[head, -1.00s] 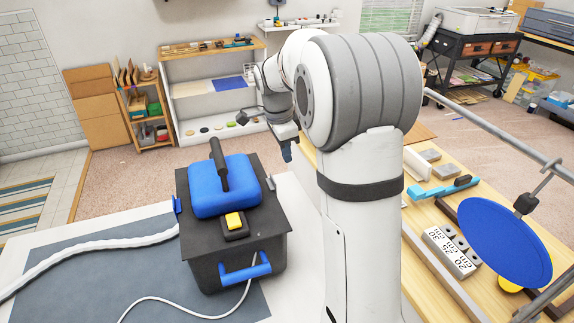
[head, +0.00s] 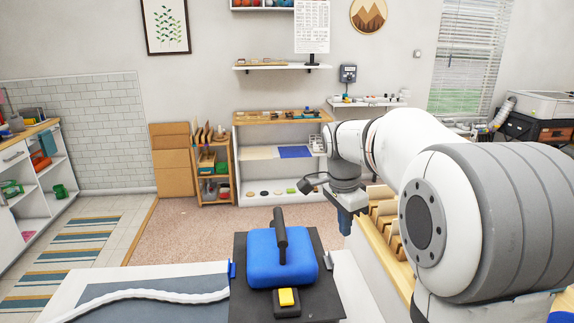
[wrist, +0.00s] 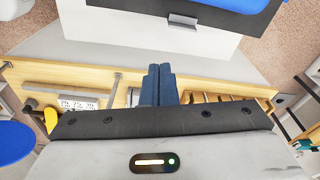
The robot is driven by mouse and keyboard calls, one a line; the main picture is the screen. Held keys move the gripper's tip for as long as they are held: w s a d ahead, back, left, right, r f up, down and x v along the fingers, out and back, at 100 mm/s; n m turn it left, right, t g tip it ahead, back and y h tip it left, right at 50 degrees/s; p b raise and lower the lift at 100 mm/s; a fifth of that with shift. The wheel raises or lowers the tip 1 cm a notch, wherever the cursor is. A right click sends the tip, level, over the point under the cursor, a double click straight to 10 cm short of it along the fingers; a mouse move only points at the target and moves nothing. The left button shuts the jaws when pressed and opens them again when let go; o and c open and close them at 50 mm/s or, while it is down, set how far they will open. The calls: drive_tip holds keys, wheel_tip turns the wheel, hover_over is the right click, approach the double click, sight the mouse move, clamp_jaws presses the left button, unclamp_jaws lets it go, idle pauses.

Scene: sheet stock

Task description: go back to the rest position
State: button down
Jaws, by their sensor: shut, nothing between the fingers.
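My gripper (head: 345,222) hangs at the end of my white and grey arm, right of the blue-topped black box in the head view. Its two blue fingers are together with nothing between them, as the wrist view also shows (wrist: 159,85). The fingers point down and touch nothing that I can see. In the wrist view they are over the gap and edge between a white surface and a wooden bench.
A wooden bench (wrist: 25,70) holds racks and blocks. Carpet (head: 180,235) beyond is clear.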

drive_tip(key=s+a+f+n+t, duration=0.1)
drive_tip(key=s+f+n, duration=0.2)
drive_tip(key=s+n, duration=0.4)
drive_tip(key=s+a+f+n+t+y, duration=0.1)
drive_tip(key=s+n, duration=0.6)
drive_tip(key=s, duration=0.8)
drive_tip(key=shift+a+f+n, duration=0.3)
drive_tip(key=shift+a+f, duration=0.4)
drive_tip(key=shift+f, duration=0.2)
drive_tip(key=shift+s, duration=0.15)
